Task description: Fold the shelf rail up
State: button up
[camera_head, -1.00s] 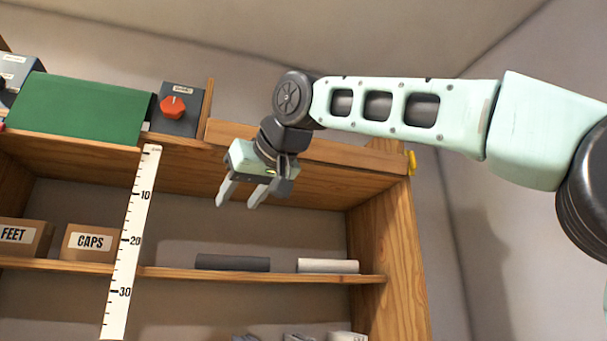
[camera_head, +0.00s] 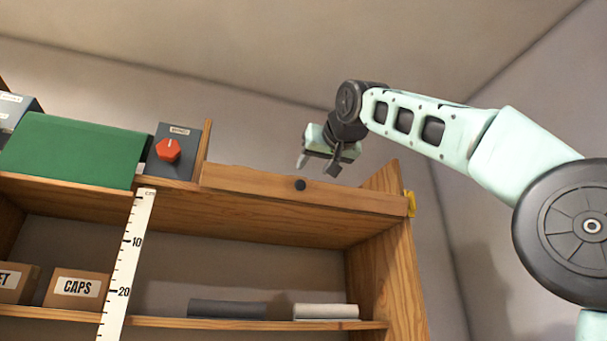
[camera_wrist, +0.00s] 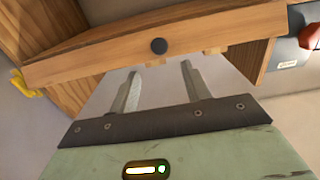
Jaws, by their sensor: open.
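The shelf rail (camera_head: 240,186) is a wooden bar along the front of the top shelf, between a thin wooden upright and the right side panel. A round black knob (camera_head: 300,185) sits on its face. The wrist view also shows the rail (camera_wrist: 95,62) and the knob (camera_wrist: 158,46), beyond the fingers. My gripper (camera_head: 317,167) is open and empty, just above the rail near the knob in the head view. Its two fingers (camera_wrist: 160,72) are apart in the wrist view, and I see no contact with the rail. The space behind the rail is hidden.
A yellow part (camera_head: 410,203) is at the rail's right end. A dark box with a red knob (camera_head: 168,150) and a green sloped cover (camera_head: 75,150) stand to the left. A ruler strip (camera_head: 126,265) hangs in front. Free room lies above the rail.

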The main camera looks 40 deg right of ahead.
aim_at(301, 182)
jog(key=p+x, duration=0.3)
jog(key=x, duration=0.5)
jog(key=shift+w, duration=0.1)
jog(key=c, duration=1)
